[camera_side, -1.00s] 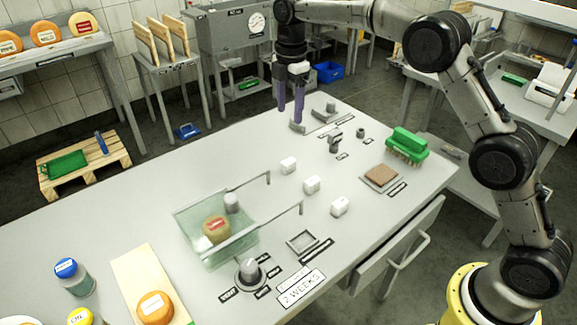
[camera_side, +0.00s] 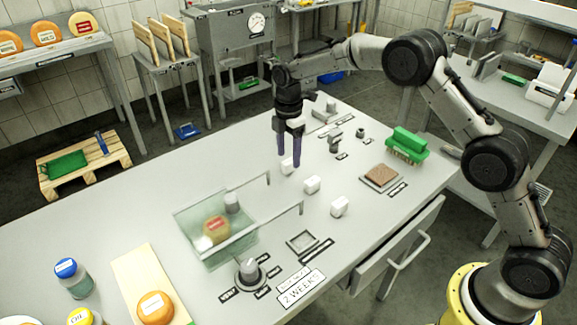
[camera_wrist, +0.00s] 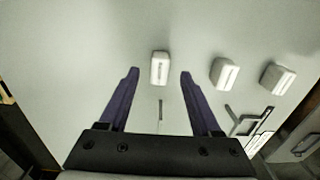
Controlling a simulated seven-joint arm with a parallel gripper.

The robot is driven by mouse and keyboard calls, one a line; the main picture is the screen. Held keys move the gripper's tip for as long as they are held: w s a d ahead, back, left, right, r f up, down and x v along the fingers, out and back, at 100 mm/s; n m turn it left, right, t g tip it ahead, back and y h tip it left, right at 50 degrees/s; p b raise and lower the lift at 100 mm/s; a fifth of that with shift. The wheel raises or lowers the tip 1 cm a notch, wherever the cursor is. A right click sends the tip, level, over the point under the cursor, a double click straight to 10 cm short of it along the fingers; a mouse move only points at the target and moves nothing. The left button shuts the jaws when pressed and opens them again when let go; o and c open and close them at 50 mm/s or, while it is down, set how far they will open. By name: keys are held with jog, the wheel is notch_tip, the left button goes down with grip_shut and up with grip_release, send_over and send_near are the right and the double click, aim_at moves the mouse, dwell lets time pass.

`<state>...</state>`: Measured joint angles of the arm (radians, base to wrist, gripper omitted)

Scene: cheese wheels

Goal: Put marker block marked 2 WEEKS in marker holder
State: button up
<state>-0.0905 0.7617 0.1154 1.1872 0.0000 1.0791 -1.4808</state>
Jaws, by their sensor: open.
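Three white marker blocks stand in a row on the table: one at the far left (camera_side: 287,167), a middle one (camera_side: 312,185) and a near right one (camera_side: 340,207). Their lettering is too small to read in either view. My gripper (camera_side: 289,161) is open and empty, its purple fingers pointing down at the far left block. In the wrist view this block (camera_wrist: 160,68) appears between the fingertips (camera_wrist: 160,72), with the other two to the right. The square marker holder (camera_side: 302,242) looks empty, near a white sign reading 2 WEEKS (camera_side: 301,289).
A clear glass tank (camera_side: 195,246) holds a cheese wheel (camera_side: 216,229), with thin rails beside it. A green brush (camera_side: 407,143) and a brown pad (camera_side: 381,176) lie at the right. A board with an orange cheese (camera_side: 155,306) is at front left.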

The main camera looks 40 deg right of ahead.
notch_tip(320, 180, down, 2)
grip_shut()
dwell(0.5)
